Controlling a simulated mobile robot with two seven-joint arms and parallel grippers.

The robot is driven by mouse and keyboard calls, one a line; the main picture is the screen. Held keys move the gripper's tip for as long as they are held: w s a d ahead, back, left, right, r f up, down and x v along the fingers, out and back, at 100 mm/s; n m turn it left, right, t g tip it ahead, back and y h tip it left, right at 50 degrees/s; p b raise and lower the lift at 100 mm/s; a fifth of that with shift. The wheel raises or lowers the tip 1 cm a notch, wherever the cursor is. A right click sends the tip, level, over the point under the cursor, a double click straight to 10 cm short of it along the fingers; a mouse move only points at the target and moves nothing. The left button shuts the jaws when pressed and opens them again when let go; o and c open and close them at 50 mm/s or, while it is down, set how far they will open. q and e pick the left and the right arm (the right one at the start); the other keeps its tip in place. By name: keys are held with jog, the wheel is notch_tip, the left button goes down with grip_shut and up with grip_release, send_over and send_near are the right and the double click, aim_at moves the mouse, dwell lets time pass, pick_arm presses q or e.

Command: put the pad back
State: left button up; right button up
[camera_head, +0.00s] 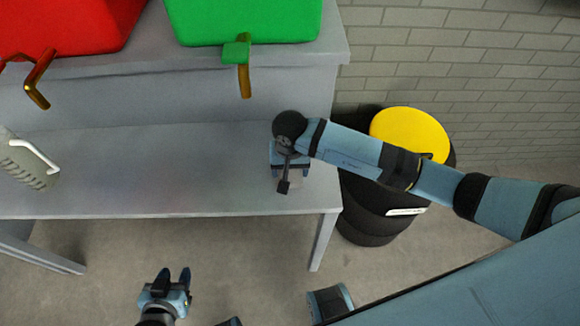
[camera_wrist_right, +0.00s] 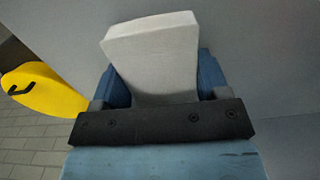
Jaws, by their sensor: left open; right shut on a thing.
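The pad shows as a pale grey-white block (camera_wrist_right: 155,55) in the right wrist view. My right gripper (camera_wrist_right: 163,80) is shut on it, with one blue finger on each side. In the head view my right gripper (camera_head: 290,170) is over the right end of the grey table (camera_head: 190,190). The pad cannot be made out there, behind the wrist and arm. I cannot tell whether the pad touches the table. My left gripper (camera_head: 180,280) is open and empty, in front of the table and over the floor.
A red container (camera_head: 65,25) and a green container (camera_head: 245,20) with taps stand on the raised back shelf. A black barrel (camera_head: 370,210) with a yellow lid (camera_head: 410,132) stands right of the table. The table's middle is clear.

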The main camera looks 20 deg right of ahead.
jog(key=shift+f, duration=0.1)
jog(key=shift+f, duration=0.15)
jog(key=o, duration=0.8)
jog(key=shift+r, duration=0.2)
notch_tip(320, 180, up, 12)
jog(key=shift+b, duration=0.5)
